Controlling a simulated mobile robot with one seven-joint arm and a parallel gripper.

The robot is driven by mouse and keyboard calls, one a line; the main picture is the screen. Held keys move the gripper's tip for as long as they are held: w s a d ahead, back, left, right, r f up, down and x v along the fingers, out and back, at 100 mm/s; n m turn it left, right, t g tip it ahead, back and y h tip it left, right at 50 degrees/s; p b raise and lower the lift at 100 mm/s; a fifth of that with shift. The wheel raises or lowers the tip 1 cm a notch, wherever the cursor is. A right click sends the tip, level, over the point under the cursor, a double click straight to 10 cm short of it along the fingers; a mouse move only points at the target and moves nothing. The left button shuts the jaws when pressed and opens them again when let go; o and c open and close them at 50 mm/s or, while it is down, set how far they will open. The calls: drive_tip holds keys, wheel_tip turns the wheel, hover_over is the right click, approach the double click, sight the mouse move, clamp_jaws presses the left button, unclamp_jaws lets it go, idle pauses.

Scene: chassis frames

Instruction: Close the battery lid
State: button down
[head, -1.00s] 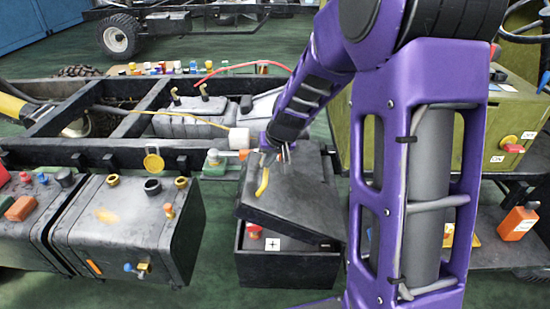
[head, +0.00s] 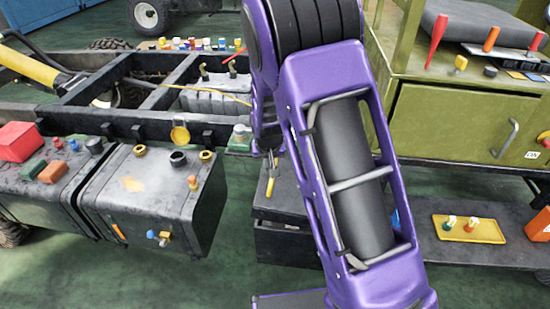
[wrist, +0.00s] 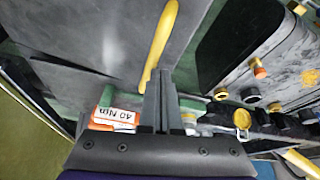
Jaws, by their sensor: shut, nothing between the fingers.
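The battery box (head: 284,246) stands on the floor right of the fuel tank. Its dark grey lid (head: 283,200) lies over it, with a yellow handle (head: 270,186) on top. My arm hides the lid's right part, and I cannot tell whether the lid sits fully down. My gripper (head: 272,158) is shut and empty, close to the handle's far end. In the wrist view the shut fingers (wrist: 158,85) point along the lid (wrist: 85,35), beside the yellow handle (wrist: 160,42); I cannot tell whether they touch it.
The fuel tank (head: 150,200) with caps and valves stands to the left. The chassis frame (head: 110,120) runs behind. An olive cabinet (head: 450,125) and a low shelf with a yellow tray (head: 468,229) stand to the right. Green floor is clear in front.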

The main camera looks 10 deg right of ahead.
sight(265, 180)
drive_tip(key=shift+h, duration=0.3)
drive_tip(key=f, duration=0.2)
drive_tip(key=a+f+b, duration=0.1)
drive_tip(key=f, duration=0.2)
drive_tip(key=shift+w+a, duration=0.15)
drive_tip(key=shift+w, duration=0.05)
drive_tip(key=shift+s+f+b, duration=0.1)
drive_tip(key=shift+b, duration=0.25)
